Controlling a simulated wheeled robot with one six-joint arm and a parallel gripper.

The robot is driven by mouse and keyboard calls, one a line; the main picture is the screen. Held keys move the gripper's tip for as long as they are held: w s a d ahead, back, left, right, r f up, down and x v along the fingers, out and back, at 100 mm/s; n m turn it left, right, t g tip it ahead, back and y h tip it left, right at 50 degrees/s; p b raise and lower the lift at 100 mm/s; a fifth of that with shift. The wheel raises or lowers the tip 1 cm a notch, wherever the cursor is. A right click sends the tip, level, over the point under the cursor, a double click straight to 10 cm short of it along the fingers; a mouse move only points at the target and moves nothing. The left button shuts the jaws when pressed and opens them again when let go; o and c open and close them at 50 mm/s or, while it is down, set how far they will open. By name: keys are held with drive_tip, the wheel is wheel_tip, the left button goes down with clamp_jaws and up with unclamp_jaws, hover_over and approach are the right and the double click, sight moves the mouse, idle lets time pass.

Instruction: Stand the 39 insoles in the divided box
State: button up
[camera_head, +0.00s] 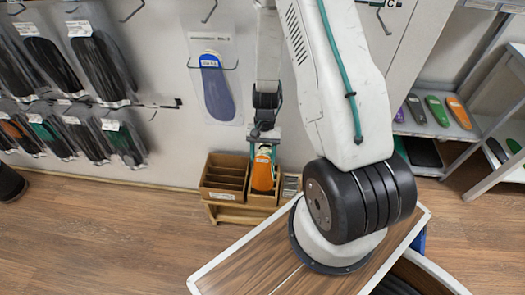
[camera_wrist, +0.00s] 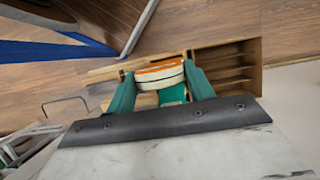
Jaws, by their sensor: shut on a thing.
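My gripper (camera_head: 264,152) reaches down at the back wall and is shut on an orange insole (camera_head: 262,178). In the wrist view the teal fingers of my gripper (camera_wrist: 160,80) close on both sides of the insole (camera_wrist: 160,72), which shows orange and white edges. The insole hangs upright, toe down, at the wooden divided box (camera_head: 204,184); its lower end is at or in the section right of the dividers. I cannot tell whether it touches the bottom. The box's slotted part also shows in the wrist view (camera_wrist: 254,62), with no insole visible in those slots.
The box stands on a low wooden stand (camera_head: 217,213) against the wall. Packaged insoles (camera_head: 97,65) hang on hooks at left, and a blue one (camera_head: 217,90) hangs behind the arm. A shelf (camera_head: 425,130) with coloured insoles is at right. A wood-topped table (camera_head: 240,270) is in front.

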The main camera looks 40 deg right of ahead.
sight(263, 170)
drive_tip(key=shift+f, duration=4.7)
drive_tip(key=o, duration=1.3)
drive_tip(key=v, duration=0.7)
drive_tip(key=shift+w+d+r, duration=0.1)
drive_tip(key=shift+r, duration=0.25)
